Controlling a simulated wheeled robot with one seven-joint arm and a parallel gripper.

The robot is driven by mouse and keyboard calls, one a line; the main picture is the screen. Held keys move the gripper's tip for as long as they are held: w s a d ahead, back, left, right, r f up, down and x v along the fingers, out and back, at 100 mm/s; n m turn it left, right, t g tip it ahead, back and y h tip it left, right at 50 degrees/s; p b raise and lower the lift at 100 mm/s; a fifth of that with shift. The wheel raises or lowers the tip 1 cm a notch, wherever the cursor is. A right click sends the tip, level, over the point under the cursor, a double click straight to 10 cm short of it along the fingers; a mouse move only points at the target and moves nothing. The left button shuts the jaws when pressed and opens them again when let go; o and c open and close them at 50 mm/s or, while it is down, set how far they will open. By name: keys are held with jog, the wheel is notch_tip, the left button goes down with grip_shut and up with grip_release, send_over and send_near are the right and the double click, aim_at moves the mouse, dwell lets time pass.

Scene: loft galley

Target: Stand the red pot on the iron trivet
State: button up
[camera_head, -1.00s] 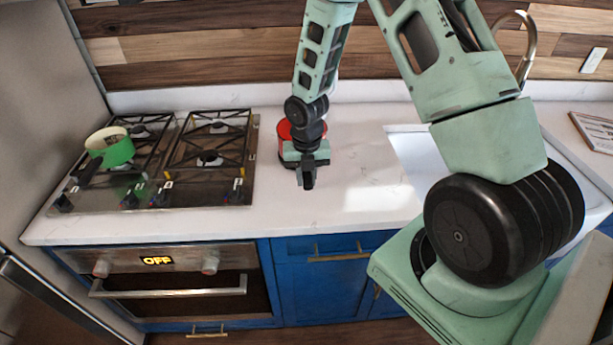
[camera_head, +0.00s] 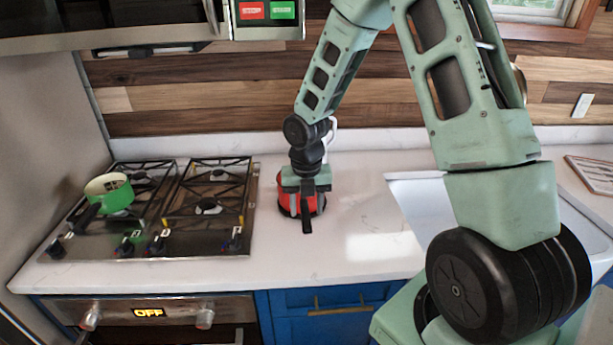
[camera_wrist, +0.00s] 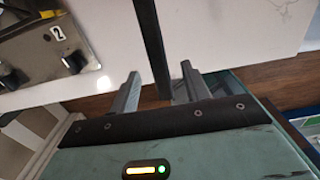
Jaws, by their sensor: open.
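The red pot (camera_head: 317,204) stands on the white counter just right of the stove, partly hidden behind my gripper. My gripper (camera_head: 306,205) is in front of the pot's near side, pointing down. In the wrist view my gripper (camera_wrist: 160,72) has its two grey fingers apart. A long dark bar (camera_wrist: 151,40), which looks like the pot's handle, runs between the fingers, with a gap on each side.
A green pan (camera_head: 113,199) sits on the left of the gas stove (camera_head: 160,235). A sink (camera_head: 412,205) lies to the right, partly behind my arm. The counter between stove and sink is mostly clear.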

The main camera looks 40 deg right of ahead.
notch_tip(320, 180, up, 10)
jog(key=shift+r, duration=0.2)
